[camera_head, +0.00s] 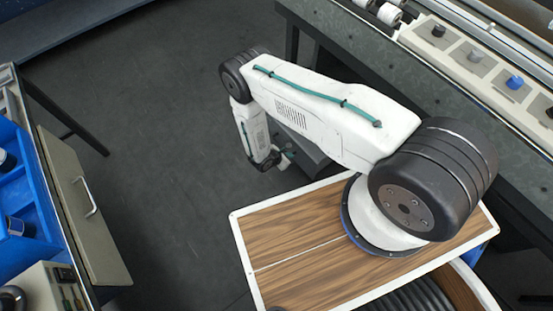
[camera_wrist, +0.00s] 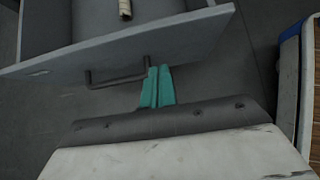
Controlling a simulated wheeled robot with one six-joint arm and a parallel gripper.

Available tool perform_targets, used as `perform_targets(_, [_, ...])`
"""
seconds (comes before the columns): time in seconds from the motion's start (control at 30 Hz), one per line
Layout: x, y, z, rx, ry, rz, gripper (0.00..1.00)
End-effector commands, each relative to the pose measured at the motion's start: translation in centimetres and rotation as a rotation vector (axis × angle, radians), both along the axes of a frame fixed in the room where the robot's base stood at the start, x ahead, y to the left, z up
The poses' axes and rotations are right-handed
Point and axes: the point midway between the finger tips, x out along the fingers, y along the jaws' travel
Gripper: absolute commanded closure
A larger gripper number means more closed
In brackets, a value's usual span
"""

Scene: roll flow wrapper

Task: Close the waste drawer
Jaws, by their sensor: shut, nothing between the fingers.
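The grey waste drawer (camera_wrist: 200,38) stands open in the wrist view, with part of its inside showing beyond the front panel. A dark bar handle (camera_wrist: 118,80) is on its front. A small cream roll-like piece (camera_wrist: 125,10) lies inside. My gripper (camera_wrist: 159,70) has its teal fingers together, empty, at the right end of the handle; I cannot tell whether they touch it or the panel. In the head view my gripper (camera_head: 287,157) is low beside the machine, and a dark grey part of the drawer (camera_head: 308,152) shows behind it, mostly hidden by my arm.
The wrapping machine (camera_head: 480,75) with its knobs runs along the upper right. A workbench (camera_head: 20,150) with blue bins and a handled beige panel (camera_head: 85,200) stands at the left. Bare dark floor (camera_head: 180,150) lies between them.

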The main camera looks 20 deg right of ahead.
Motion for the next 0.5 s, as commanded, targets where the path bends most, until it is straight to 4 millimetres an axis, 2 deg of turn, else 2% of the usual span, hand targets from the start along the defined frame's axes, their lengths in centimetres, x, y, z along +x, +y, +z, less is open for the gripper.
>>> perform_targets(0.07, [0.2,-1.1,-1.2,-0.001,0.000,-0.002,1.00])
perform_targets(0.2, [1.0,-3.2,-0.8,-0.001,0.000,-0.001,1.00])
perform_targets(0.5, [1.6,-4.7,-0.8,-0.001,0.000,0.000,1.00])
